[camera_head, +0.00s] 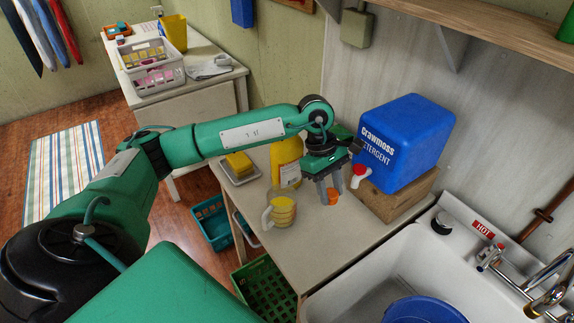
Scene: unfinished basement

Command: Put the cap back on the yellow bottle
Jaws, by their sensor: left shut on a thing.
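The yellow bottle (286,152) stands upright on the counter, left of my left gripper; my arm crosses in front of its upper part, so its mouth is hidden. My left gripper (330,193) points down and is shut on a small orange cap (333,198). The cap is held to the right of the bottle, apart from it; I cannot tell its exact height above the counter. My right gripper is not in view.
A tray (243,180) with a yellow sponge lies to the left. A blue detergent container (405,135) with a red-and-white tap sits on a brown box (400,200) to the right. The front counter is clear, beside the sink (385,265).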

